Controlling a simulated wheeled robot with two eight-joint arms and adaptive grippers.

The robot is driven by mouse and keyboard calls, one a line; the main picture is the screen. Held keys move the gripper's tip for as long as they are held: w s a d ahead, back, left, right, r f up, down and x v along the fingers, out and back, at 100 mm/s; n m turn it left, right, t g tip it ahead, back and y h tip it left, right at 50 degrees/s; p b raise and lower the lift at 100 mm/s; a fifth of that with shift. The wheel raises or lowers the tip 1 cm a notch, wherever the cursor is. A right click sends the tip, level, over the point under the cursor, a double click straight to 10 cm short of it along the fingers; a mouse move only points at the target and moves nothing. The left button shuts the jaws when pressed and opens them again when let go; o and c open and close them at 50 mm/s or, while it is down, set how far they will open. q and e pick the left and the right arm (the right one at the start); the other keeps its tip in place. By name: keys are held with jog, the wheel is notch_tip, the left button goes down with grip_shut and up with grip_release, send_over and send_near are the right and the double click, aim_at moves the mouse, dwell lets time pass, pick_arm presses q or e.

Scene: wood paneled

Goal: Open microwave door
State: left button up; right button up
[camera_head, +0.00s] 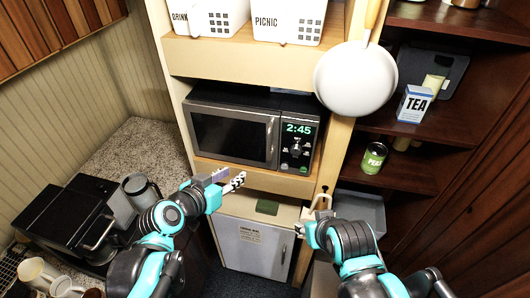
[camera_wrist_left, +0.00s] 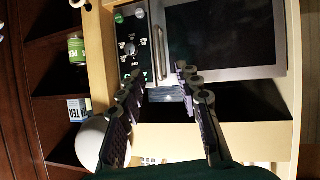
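The microwave (camera_head: 235,125) sits in a shelf bay with its dark door shut flush. Its vertical silver handle (camera_head: 271,140) is at the door's right edge, beside the control panel. My left gripper (camera_head: 228,181) is open and empty, in front of and below the door. In the left wrist view, which is turned upside down, the handle (camera_wrist_left: 158,52) shows beyond and between the spread fingertips (camera_wrist_left: 157,72), not touched. My right gripper (camera_head: 318,205) is lower right of the microwave, near the cabinet post; its finger gap is unclear.
A white pan (camera_head: 356,79) hangs right of the microwave. A TEA box (camera_head: 414,104) and a green can (camera_head: 374,158) stand on the right shelves. A coffee maker (camera_head: 80,222) and a mug (camera_head: 141,188) are on the left counter. A white cabinet door (camera_head: 252,246) is below.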

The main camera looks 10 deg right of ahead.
pick_arm(q)
jog(key=w+d+f+m+t+h+b, duration=0.1)
jog(key=w+d+f+t+h+b, duration=0.1)
jog(key=w+d+h+b, duration=0.3)
jog(key=t+y+b, duration=0.2)
jog(key=t, duration=0.1)
send_near(268, 142)
jog(key=x, duration=0.3)
jog(key=p+x, duration=0.1)
jog(key=x, duration=0.7)
jog(key=shift+s+a, duration=0.1)
pick_arm(e)
notch_tip(268, 142, down, 8)
jog(key=shift+r, duration=0.15)
pick_arm(q)
grip_shut()
